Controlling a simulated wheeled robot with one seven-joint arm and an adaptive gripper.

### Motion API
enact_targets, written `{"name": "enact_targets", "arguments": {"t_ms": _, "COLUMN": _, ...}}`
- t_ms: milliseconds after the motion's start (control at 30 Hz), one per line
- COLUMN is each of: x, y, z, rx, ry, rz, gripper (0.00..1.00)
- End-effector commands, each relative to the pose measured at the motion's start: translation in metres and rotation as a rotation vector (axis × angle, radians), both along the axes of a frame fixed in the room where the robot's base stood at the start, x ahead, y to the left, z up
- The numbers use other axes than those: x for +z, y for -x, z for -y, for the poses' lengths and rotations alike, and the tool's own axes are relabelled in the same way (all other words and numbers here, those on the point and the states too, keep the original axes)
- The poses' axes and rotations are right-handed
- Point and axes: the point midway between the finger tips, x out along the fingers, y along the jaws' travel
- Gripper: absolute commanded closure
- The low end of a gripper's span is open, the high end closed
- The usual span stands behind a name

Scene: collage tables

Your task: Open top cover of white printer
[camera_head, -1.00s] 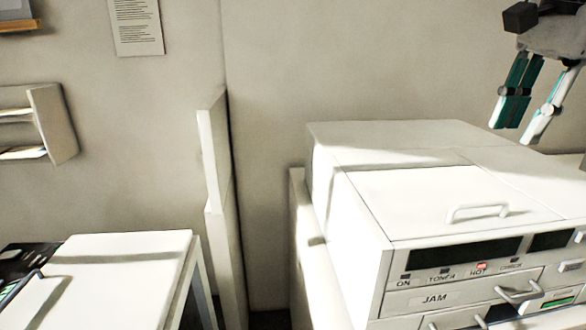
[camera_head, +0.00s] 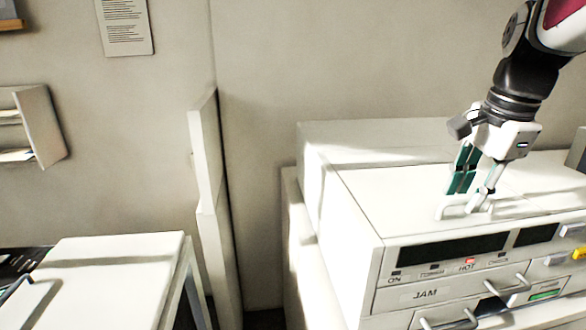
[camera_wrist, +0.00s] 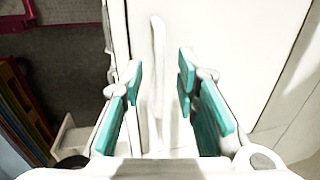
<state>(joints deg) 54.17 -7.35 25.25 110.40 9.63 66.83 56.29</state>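The white printer (camera_head: 350,220) stands at the right in the head view. Its top cover (camera_head: 390,190) lies flat and closed, with a white loop handle (camera_head: 450,208) near the front edge. My gripper (camera_head: 472,200) points down at this handle. In the wrist view my gripper (camera_wrist: 160,92) has its two teal-padded fingers apart, and the white handle (camera_wrist: 157,65) runs between them. A gap shows between each finger and the handle. Part of the handle is hidden behind the fingers in the head view.
The printer front has a dark display, small lights, a JAM label (camera_head: 425,293) and drawer handles (camera_head: 510,286). A white table (camera_head: 110,270) stands at the left. A narrow white panel (camera_head: 208,170) stands by the wall between them. A wall rack (camera_head: 40,125) hangs at far left.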

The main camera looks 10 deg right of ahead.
Motion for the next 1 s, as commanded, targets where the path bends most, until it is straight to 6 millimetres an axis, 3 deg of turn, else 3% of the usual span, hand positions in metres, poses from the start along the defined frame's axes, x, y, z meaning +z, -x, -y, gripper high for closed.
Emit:
{"name": "enact_targets", "arguments": {"t_ms": 300, "x": -0.003, "y": 0.0, "z": 0.0, "rx": 0.0, "ry": 0.001, "rz": 0.0, "gripper": 0.72}}
{"name": "enact_targets", "arguments": {"t_ms": 433, "x": -0.003, "y": -0.001, "z": 0.0, "rx": 0.0, "ry": 0.001, "rz": 0.0, "gripper": 0.99}}
{"name": "enact_targets", "arguments": {"t_ms": 467, "x": -0.003, "y": -0.001, "z": 0.0, "rx": 0.0, "ry": 0.001, "rz": 0.0, "gripper": 1.0}}
{"name": "enact_targets", "arguments": {"t_ms": 767, "x": -0.002, "y": -0.001, "z": 0.0, "rx": 0.002, "ry": 0.001, "rz": -0.004, "gripper": 1.0}}
{"name": "enact_targets", "arguments": {"t_ms": 1000, "x": 0.013, "y": -0.006, "z": -0.004, "rx": 0.006, "ry": 0.003, "rz": -0.066, "gripper": 1.0}}
